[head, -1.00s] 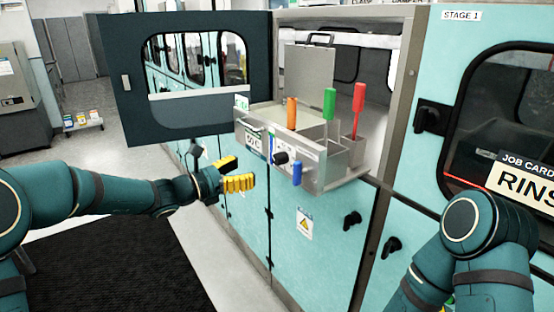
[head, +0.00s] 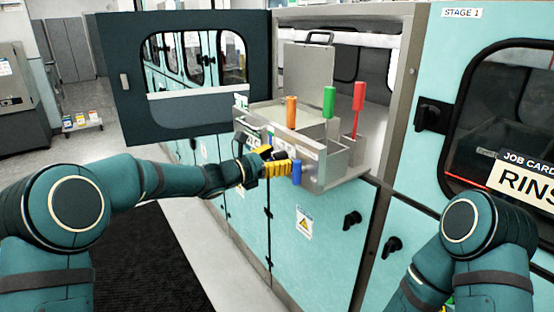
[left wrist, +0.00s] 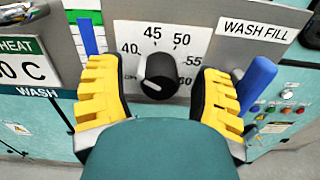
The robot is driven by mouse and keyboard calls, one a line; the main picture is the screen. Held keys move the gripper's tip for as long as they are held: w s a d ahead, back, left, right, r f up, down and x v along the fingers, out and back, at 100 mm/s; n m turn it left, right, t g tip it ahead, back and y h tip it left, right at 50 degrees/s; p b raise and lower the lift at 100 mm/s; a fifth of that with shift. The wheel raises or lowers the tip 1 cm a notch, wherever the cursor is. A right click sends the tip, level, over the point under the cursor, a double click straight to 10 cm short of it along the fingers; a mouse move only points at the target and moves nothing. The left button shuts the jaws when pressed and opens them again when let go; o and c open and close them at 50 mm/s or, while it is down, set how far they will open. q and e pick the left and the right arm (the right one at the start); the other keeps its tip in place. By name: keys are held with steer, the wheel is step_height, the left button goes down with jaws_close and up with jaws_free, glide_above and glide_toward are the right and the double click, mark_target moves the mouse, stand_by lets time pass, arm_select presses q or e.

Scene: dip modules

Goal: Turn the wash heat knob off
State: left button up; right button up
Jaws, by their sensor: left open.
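The wash heat knob (left wrist: 158,75) is round and black with a white pointer mark. It sits on a white dial plate (left wrist: 178,32) printed 40, 45, 50 and 60; other lettering is partly hidden. The pointer's exact setting is hard to read. My left gripper (left wrist: 158,82) is open, its yellow ribbed fingers on either side of the knob, with gaps visible in the left wrist view. In the head view the left gripper (head: 268,166) is at the panel front and largely hides the knob.
A blue handle (left wrist: 256,82) stands close right of the fingers, beside the WASH FILL label (left wrist: 254,30). Another blue bar (left wrist: 88,38) is at left. Orange (head: 291,110), green (head: 329,102) and red (head: 359,97) handles rise above the metal tray. The dark door (head: 120,100) hangs open.

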arm_select(q)
jaws_close()
arm_select(e)
steer(key=shift+r, duration=0.1)
arm_select(q)
steer(key=shift+r+n+p, duration=0.1)
steer(key=shift+n+p, duration=0.5)
steer(key=shift+p, duration=0.3)
steer(key=n+p, duration=0.9)
steer(key=p, duration=0.3)
steer(key=shift+n, duration=0.3)
steer(key=shift+n+p, duration=0.6)
steer(key=shift+p, duration=0.1)
arm_select(e)
step_height(320, 180, up, 16)
steer(key=w, duration=0.1)
steer(key=shift+w+d+f+t, duration=0.25)
steer(key=shift+d+t, duration=0.05)
arm_select(q)
jaws_free()
